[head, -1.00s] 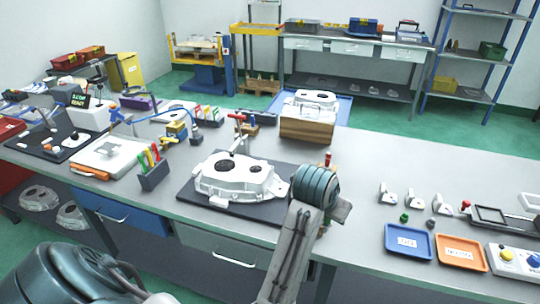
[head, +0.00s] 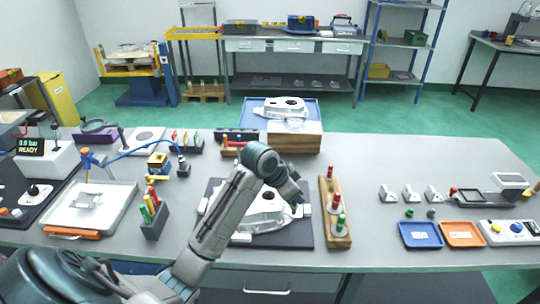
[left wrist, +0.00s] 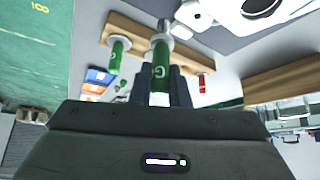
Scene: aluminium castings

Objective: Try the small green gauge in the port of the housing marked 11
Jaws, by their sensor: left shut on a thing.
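The cast housing (head: 268,204) sits on a dark mat on the bench, partly hidden behind my left arm; no number is readable on it. Part of it shows at the top right of the left wrist view (left wrist: 262,8). My left gripper (head: 298,197) is above the housing's right side, beside the gauge rack. In the left wrist view it is shut on a green gauge (left wrist: 160,72), with a white collar and a metal tip pointing away from the gripper. Another green gauge (head: 340,222) stands in the wooden rack (head: 328,190). My right gripper is out of view.
Red-topped gauges (head: 330,172) stand in the same rack. A wooden box (head: 295,140) stands behind the housing. Bench between rack and trays is clear.

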